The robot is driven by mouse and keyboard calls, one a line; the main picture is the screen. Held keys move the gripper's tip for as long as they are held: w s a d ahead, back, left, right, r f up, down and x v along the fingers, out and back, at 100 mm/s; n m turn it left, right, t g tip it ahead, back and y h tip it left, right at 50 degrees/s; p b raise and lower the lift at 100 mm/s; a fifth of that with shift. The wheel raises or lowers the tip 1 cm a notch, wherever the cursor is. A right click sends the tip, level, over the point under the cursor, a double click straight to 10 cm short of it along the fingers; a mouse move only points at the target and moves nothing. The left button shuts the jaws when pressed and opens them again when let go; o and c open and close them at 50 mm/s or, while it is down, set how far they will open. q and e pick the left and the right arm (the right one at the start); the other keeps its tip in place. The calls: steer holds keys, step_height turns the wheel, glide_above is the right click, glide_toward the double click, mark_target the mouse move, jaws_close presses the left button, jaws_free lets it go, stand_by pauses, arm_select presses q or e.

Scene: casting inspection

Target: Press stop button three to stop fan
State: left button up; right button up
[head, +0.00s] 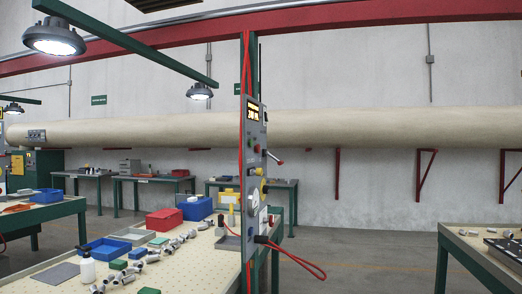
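A grey control panel (248,152) is fixed to a green post in the middle of the head view, seen at a steep angle. It has a lit amber display (253,111) near its top and a lever with a red knob (280,162) sticking out to the right. Small knobs or buttons, some of them yellow (259,171), sit on its face. I cannot tell which is stop button three, and no label is readable. No fan is recognisable; a long beige duct (370,128) runs along the wall. Neither of my grippers is in view.
Red cable (295,258) hangs by the post. Another table (465,240) stands at right, with open floor between.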

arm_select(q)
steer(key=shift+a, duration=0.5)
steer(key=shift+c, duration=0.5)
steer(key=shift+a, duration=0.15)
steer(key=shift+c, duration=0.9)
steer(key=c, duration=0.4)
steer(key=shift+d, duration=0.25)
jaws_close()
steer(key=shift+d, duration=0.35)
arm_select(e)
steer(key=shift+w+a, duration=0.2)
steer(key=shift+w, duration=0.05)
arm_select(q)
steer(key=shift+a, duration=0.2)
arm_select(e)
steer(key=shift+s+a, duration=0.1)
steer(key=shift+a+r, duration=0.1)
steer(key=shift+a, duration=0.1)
